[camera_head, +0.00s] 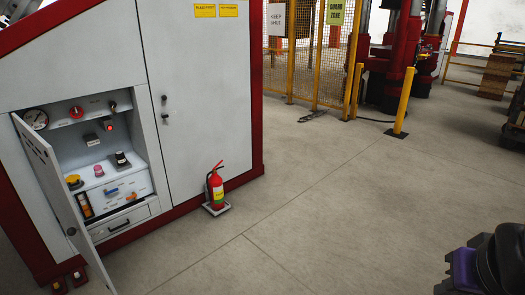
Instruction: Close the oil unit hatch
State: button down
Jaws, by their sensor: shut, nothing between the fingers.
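The oil unit hatch door (58,190) stands open at the left side of a recess in the white and red cabinet. It is seen at a steep angle, with a small round knob (72,231) near its lower part. The open recess (130,150) shows a gauge, a red button, a switch, several small knobs and a drawer. My gripper is not in view. A black and purple part of my arm shows at the lower right, well apart from the hatch.
A red fire extinguisher (216,188) stands on the floor by the cabinet's right corner. A tall closed cabinet door (205,110) is right of the recess. A yellow mesh fence (330,70) and yellow post (403,103) stand farther back. The middle floor is clear.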

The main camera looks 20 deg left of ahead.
aim_at(42, 156)
jog(key=i+u, duration=0.5)
jog(key=u, duration=0.15)
jog(key=i+u, duration=0.35)
jog(key=i+j+u, duration=0.1)
jog(key=u, duration=0.3)
jog(key=i+u, duration=0.35)
jog(key=u, duration=0.4)
jog(key=i+l, duration=0.05)
